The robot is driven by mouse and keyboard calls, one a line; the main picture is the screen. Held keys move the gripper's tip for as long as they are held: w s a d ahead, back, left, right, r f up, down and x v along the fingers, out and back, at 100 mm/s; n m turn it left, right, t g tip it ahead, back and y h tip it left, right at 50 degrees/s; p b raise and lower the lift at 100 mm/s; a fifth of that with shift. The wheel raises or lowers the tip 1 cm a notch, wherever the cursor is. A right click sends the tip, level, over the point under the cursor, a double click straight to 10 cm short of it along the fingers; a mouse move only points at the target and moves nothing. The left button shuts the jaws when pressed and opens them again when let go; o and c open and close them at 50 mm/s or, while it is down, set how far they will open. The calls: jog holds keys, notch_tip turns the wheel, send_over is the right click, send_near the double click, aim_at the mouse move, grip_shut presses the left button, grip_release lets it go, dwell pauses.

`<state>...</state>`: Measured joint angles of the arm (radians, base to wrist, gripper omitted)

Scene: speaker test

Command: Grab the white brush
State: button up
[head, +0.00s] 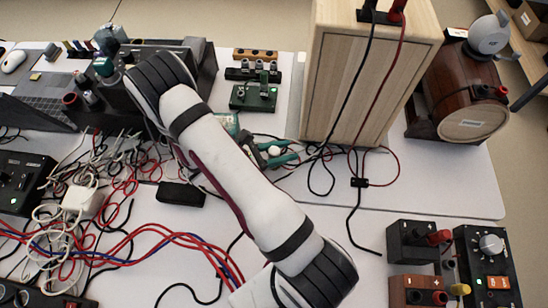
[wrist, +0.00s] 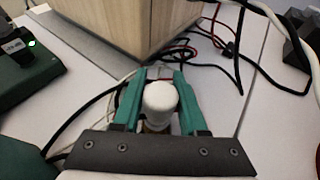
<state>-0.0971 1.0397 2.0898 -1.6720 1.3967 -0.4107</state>
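The white brush shows in the wrist view as a rounded white end (wrist: 160,101) standing between the two teal fingers of my gripper (wrist: 160,78). Slim gaps appear beside its lower part, so the fingers look apart around it, not clamped. In the head view, my gripper (head: 277,152) is near the middle of the table, left of the wooden box, with a small white spot of the brush (head: 273,151) between the fingers. The brush's lower part and whatever it stands on are mostly hidden.
A tall wooden box (head: 345,85) stands close to the right of my gripper. Black cables (head: 322,165) run just beside it. A green device (head: 254,96) sits behind it. Tangled wires (head: 95,195) cover the left.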

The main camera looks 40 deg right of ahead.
grip_shut()
jog(key=shift+r, duration=0.15)
